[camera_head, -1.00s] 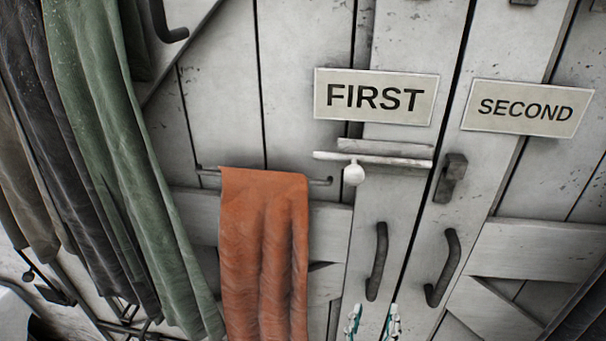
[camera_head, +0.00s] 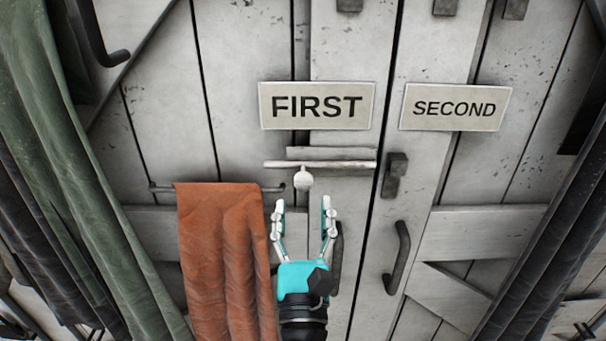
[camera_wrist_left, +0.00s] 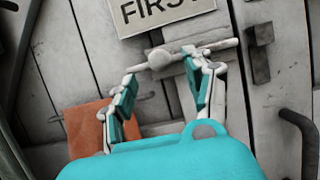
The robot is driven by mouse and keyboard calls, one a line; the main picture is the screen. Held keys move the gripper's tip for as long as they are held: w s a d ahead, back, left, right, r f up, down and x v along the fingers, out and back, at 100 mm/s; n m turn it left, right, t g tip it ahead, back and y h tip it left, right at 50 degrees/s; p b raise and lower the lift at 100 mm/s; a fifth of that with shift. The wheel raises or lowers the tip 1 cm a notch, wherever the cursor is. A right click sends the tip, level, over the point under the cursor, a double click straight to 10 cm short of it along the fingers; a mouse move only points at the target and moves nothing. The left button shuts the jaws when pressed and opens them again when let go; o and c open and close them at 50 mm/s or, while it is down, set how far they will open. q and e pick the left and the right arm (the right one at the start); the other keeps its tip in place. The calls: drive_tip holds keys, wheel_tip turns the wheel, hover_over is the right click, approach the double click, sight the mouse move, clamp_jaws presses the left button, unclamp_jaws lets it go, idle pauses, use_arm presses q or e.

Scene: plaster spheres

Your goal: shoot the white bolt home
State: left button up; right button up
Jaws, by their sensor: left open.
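The white bolt (camera_head: 322,164) lies level on the left door under the FIRST sign, with a round white knob (camera_head: 303,181) hanging from it. Its right end reaches close to the gap between the doors; the dark keeper (camera_head: 395,176) sits on the right door, apart from it. My left gripper (camera_head: 302,206) is open and empty, just below the knob, one finger to each side. In the left wrist view the knob (camera_wrist_left: 160,58) shows beyond and between the open fingertips. I cannot tell whether they touch it. My right gripper is not in view.
An orange cloth (camera_head: 225,255) hangs on a rail just left of my gripper. Dark pull handles (camera_head: 398,258) stand out from the doors, one partly behind my gripper. FIRST (camera_head: 317,105) and SECOND (camera_head: 457,107) signs are above. Curtains hang at both sides.

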sight(304, 189)
use_arm(q)
drive_tip(key=x, duration=0.6)
drive_tip(key=shift+w+r, duration=0.15)
clamp_jaws()
